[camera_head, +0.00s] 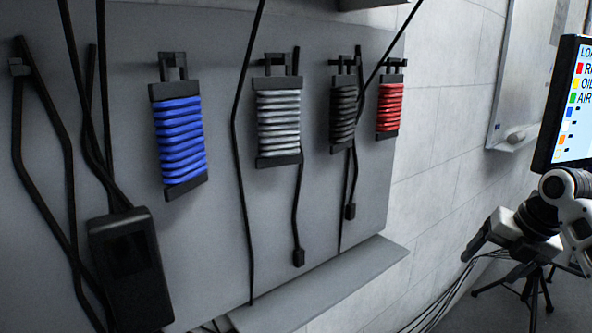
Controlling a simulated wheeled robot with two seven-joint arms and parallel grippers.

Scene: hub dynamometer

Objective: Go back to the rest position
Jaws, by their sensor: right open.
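My right gripper (478,244) shows at the right side, in front of the white wall. Its jaws point left and down. It is open, and nothing shows between its fingers. It is apart from the hanging cable coils on the grey panel (215,235). My left gripper is out of view.
A blue coil (181,140), a grey coil (279,123), a black coil (343,115) and a red coil (389,108) hang on the panel. A black box (130,270) hangs at lower left. A screen (570,105) and a tripod (533,285) stand at right.

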